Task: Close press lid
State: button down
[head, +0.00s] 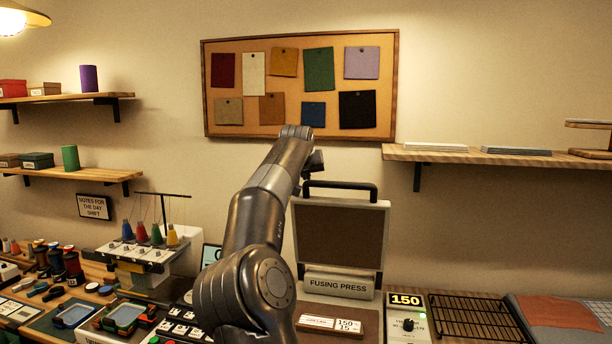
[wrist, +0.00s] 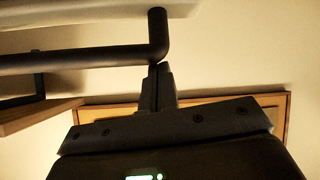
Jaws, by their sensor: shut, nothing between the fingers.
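The fusing press lid (head: 339,237) stands raised and upright, its brown inner plate facing me. A black bar handle (head: 348,186) runs along its top edge. The press base (head: 350,322) is below, partly hidden by my arm. My gripper (head: 318,160) is up by the left end of the handle, mostly hidden by my wrist in the head view. In the wrist view my gripper (wrist: 158,70) is shut and empty, its tips at the bent end of the handle (wrist: 85,56). I cannot tell whether they touch it.
A control box reading 150 (head: 407,318) and a wire rack (head: 470,316) stand to the right. A thread machine (head: 150,250) stands to the left. A shelf (head: 480,155) juts from the wall at right. A cork board (head: 300,85) hangs behind.

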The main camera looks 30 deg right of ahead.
jog(key=shift+s+a, duration=0.35)
